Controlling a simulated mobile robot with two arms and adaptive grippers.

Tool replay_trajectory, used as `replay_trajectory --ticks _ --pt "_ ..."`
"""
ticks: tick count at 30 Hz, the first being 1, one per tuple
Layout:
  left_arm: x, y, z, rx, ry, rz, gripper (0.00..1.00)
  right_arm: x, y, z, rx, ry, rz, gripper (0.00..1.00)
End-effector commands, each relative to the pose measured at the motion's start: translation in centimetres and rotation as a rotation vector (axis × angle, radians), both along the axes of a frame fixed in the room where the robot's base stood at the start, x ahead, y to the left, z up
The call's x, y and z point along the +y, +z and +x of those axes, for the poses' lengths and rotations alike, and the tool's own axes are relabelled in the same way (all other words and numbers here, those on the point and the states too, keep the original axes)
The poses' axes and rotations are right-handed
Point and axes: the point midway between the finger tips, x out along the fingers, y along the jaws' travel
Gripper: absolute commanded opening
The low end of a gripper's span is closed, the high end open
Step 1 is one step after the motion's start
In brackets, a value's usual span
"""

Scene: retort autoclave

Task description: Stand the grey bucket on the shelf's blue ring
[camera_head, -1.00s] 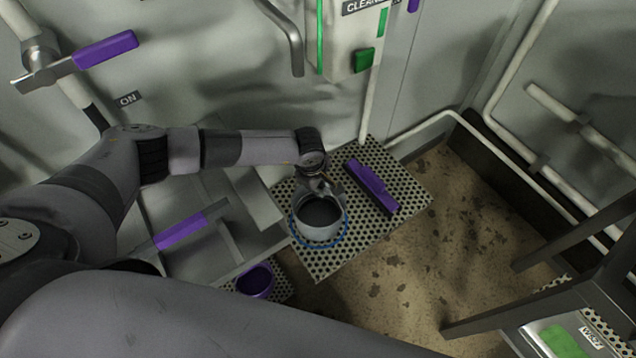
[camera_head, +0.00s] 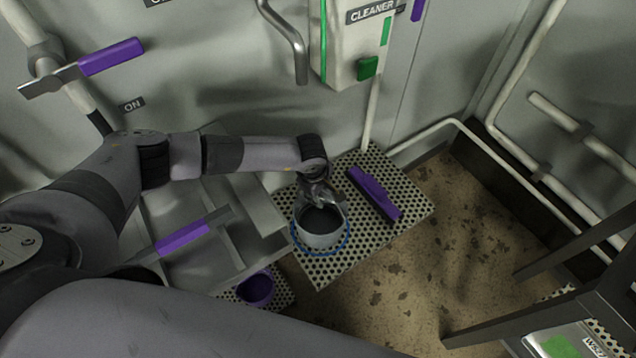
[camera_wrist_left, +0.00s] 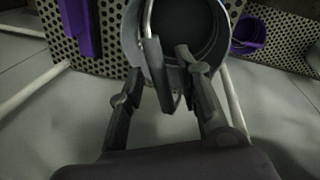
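The grey bucket (camera_head: 320,238) is upright on the perforated shelf (camera_head: 345,262), with the blue ring (camera_head: 347,241) showing around its base at the front and right. The ring's far side is hidden by the bucket. My left gripper (camera_head: 318,196) is at the far rim of the bucket. In the left wrist view its two fingers (camera_wrist_left: 160,72) are apart, with the bucket's handle (camera_wrist_left: 154,62) between them and the bucket (camera_wrist_left: 133,35) just beyond. The fingers do not look closed on the handle. My right gripper is out of view.
A purple-backed brush (camera_head: 374,192) lies on the shelf right of the bucket. A purple cup (camera_head: 256,288) stands on a lower perforated plate. A green-and-white cleaner box (camera_head: 352,45) hangs on the wall behind. A dark frame (camera_head: 560,262) stands at the right.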

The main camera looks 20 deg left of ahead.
Motion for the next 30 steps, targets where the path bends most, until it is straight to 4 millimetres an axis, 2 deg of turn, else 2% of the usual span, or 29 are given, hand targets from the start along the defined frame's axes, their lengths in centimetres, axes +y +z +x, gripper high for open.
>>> replay_trajectory --ticks 5,15,18,22,30 --pt "0.2 2.6 -0.3 -0.006 -0.002 -0.002 0.32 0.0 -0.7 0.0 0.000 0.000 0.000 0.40" --pt "0.5 9.2 -1.7 -0.006 -0.002 -0.001 0.32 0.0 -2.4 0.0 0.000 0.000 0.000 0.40" --pt "0.5 10.4 -1.9 -0.004 -0.001 -0.002 0.32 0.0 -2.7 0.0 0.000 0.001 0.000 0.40" --pt "0.6 11.3 -2.1 -0.002 0.000 -0.001 0.32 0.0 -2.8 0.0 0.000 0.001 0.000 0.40" --pt "0.6 11.5 -2.2 -0.002 0.000 -0.001 0.32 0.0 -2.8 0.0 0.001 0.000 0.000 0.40"
